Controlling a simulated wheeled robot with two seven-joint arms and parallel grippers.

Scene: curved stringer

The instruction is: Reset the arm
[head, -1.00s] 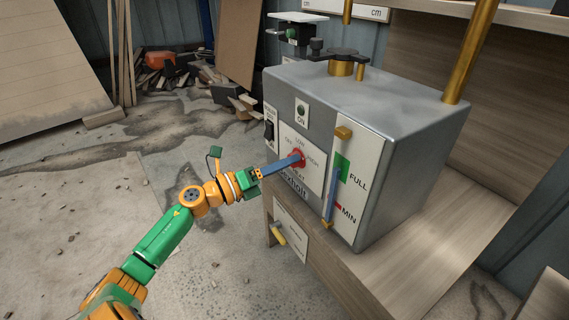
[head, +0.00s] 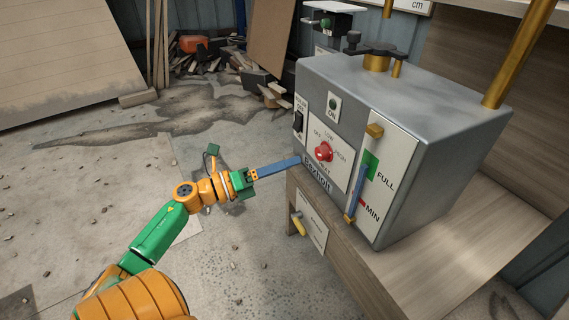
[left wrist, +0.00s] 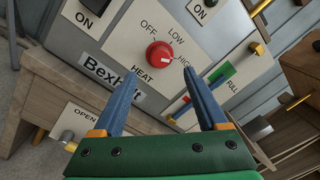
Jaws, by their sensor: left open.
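My left gripper (head: 297,161) reaches in from the left to the front of the grey steam box unit (head: 425,85). Its blue fingers are open and empty in the left wrist view (left wrist: 165,98). The red heat knob (head: 323,151) sits on a white plate marked OFF, LOW and HIGH. In the left wrist view the knob (left wrist: 159,54) is ahead of the fingers, apart from them. The fingertips in the head view lie just left of and below the knob, near the Bexholt label (head: 316,172). My right gripper is not in view.
A yellow-handled valve (head: 298,224) is below. Open concrete floor (head: 120,165) lies left; scrap wood is behind.

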